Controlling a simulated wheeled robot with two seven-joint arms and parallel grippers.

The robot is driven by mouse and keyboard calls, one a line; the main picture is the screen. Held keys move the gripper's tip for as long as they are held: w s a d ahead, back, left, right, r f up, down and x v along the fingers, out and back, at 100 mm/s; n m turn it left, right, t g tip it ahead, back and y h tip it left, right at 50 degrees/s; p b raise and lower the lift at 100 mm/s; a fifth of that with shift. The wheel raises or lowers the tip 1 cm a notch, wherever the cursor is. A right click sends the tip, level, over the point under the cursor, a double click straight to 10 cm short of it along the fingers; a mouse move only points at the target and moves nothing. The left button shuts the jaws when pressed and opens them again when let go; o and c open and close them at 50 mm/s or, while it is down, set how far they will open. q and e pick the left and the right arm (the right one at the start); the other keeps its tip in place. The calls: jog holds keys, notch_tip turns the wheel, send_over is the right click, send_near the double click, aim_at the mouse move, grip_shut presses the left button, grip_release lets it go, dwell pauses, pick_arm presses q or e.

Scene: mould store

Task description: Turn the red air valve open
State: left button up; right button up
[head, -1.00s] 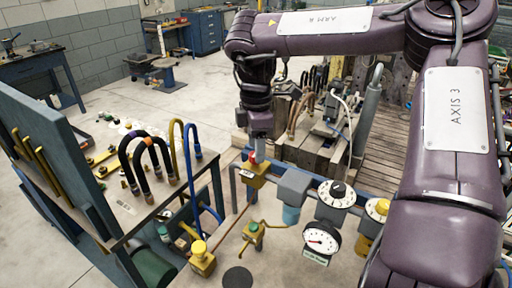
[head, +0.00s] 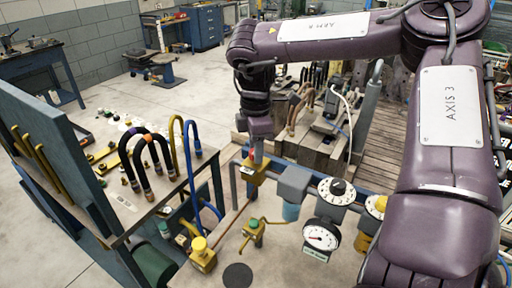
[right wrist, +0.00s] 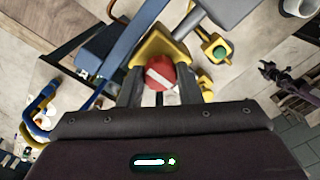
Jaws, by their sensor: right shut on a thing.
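The red air valve (right wrist: 160,74) is a round red knob with a white stripe, on a yellow body (head: 253,172) on the pipe line. My right gripper (head: 255,156) points down onto it from above. In the right wrist view, its two fingers stand on either side of the red knob and are shut on it. In the head view the knob is mostly hidden behind the fingers. My left gripper is not in view.
Right of the valve are a grey regulator block (head: 293,181), a black-and-white dial (head: 337,190), a round gauge (head: 321,235) and a yellow knob (head: 380,204). Curved hoses (head: 148,158) stand on a bench at left. A green-capped yellow valve (head: 253,227) sits below.

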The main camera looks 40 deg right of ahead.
jog(key=shift+r, duration=0.1)
jog(key=n, duration=0.4)
jog(key=n+p, duration=0.1)
jog(key=n, duration=0.3)
jog(key=shift+w+n, duration=0.1)
jog(key=shift+n, duration=0.2)
jog(key=n, duration=0.9)
jog(key=shift+p, duration=0.4)
jog(key=o, duration=1)
jog(key=shift+c, duration=0.2)
